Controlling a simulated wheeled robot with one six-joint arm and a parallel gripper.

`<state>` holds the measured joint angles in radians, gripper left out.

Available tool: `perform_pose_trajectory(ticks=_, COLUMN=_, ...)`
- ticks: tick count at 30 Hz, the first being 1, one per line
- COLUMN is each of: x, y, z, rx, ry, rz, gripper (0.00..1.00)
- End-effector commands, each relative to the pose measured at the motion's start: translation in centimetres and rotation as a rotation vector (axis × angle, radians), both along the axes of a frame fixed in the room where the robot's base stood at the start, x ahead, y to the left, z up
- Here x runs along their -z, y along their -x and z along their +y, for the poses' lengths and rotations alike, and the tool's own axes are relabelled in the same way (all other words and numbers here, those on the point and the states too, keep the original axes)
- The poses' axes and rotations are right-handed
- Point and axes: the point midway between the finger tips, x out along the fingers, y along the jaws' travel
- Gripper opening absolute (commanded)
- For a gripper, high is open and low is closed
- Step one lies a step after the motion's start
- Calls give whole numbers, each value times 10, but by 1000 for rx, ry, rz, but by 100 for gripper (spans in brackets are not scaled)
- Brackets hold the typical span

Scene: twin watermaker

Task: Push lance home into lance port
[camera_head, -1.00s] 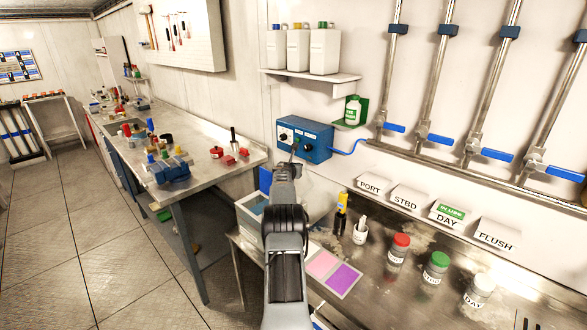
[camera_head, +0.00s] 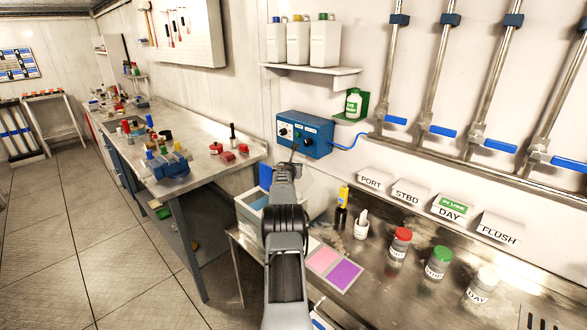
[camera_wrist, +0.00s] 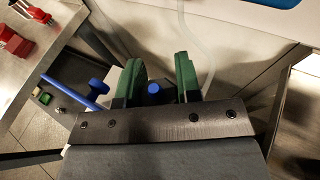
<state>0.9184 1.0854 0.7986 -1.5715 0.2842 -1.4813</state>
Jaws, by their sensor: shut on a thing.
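My gripper (camera_head: 284,167) is in front of the blue control box (camera_head: 304,135) on the wall in the head view, seen mostly from behind. In the wrist view its two green fingers (camera_wrist: 160,80) stand either side of a small blue round end (camera_wrist: 153,88), which looks like the top of the lance; the rest of the lance is hidden. My gripper is shut on it. I cannot make out the lance port in either view. A thin dark tip shows between my gripper and the control box in the head view.
A white tank (camera_head: 243,213) stands left of my arm. The steel bench (camera_head: 385,285) on the right holds several bottles and pink and purple pads (camera_head: 333,269). The left workbench (camera_head: 215,135) carries a blue vise (camera_head: 170,166). The floor at left is clear.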

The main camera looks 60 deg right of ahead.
Motion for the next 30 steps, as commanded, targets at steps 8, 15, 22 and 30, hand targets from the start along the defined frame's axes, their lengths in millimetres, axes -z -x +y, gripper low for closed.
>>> perform_pose_trajectory(ticks=8, x=8, y=0, z=0, rx=0, ry=0, rz=0, gripper=14)
perform_pose_trajectory(ticks=15, x=14, y=0, z=0, rx=0, ry=0, rz=0, gripper=14)
perform_pose_trajectory(ticks=22, x=20, y=0, z=0, rx=0, ry=0, rz=0, gripper=14)
perform_pose_trajectory(ticks=30, x=27, y=0, z=0, rx=0, ry=0, rz=0, gripper=14)
